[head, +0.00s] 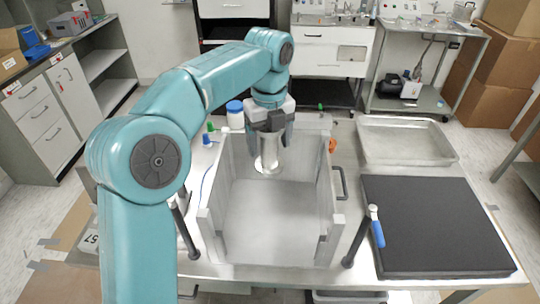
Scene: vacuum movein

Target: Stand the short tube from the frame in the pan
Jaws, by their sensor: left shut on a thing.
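The short tube (268,156) is a shiny metal cylinder with a wider rim at its lower end. My left gripper (270,136) points down and is shut on its upper part. The tube is upright inside the outline of the grey open-topped frame (326,200), towards its back wall. I cannot tell whether its lower rim touches anything. The pan (405,158) is a shallow pale metal tray at the back right of the table, and it looks empty. My right gripper is out of view.
A black mat (435,225) lies in front of the pan. A blue-lidded jar (235,116) and small green-topped items (209,131) are behind left.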

